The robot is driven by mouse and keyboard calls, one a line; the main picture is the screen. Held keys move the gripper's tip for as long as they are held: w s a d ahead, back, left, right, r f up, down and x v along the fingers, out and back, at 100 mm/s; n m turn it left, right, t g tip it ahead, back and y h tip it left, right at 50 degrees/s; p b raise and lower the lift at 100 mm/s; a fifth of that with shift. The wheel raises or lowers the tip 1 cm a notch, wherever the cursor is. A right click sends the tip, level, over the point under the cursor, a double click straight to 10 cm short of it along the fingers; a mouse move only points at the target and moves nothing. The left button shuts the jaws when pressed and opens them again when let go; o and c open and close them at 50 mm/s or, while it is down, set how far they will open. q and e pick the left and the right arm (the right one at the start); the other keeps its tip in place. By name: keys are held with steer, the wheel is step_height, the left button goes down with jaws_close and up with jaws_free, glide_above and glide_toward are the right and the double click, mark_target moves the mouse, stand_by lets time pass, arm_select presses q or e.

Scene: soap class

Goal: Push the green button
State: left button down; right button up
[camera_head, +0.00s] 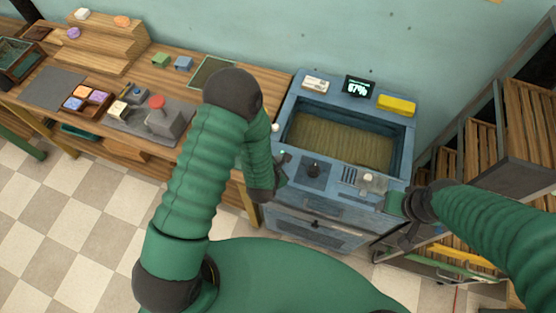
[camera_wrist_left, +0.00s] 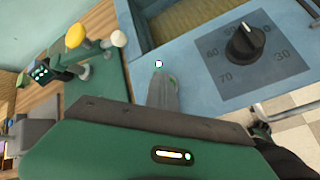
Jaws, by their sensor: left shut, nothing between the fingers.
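My left gripper (camera_head: 282,162) is shut and empty, at the left front edge of the blue machine (camera_head: 350,101). In the left wrist view its grey fingertips (camera_wrist_left: 163,80) reach over the machine's blue top, left of a black dial. A small pale spot with green at its rim, seemingly the green button (camera_wrist_left: 158,64), shows right at the fingertips. It is mostly hidden by them, and I cannot tell whether they touch it. In the head view a tiny green-white spot (camera_head: 283,153) shows at the same place. My right gripper (camera_head: 411,228) hangs by the machine's right front corner; its fingers are unclear.
The black dial (camera_head: 313,169) sits on the machine's front panel, and a display (camera_head: 358,86) reading 67% stands at the back beside a yellow block (camera_head: 397,105). A wooden bench (camera_head: 140,84) with soap pieces lies left. Wooden racks (camera_head: 482,143) stand close on the right.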

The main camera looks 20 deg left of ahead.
arm_select(q)
steer(key=shift+a+r, duration=0.1)
steer(key=shift+r, duration=0.25)
steer(key=shift+r+p, duration=0.15)
steer(key=shift+p, duration=0.2)
step_height(320, 180, up, 6)
steer(key=p, duration=0.4)
steer(key=shift+s, duration=0.1)
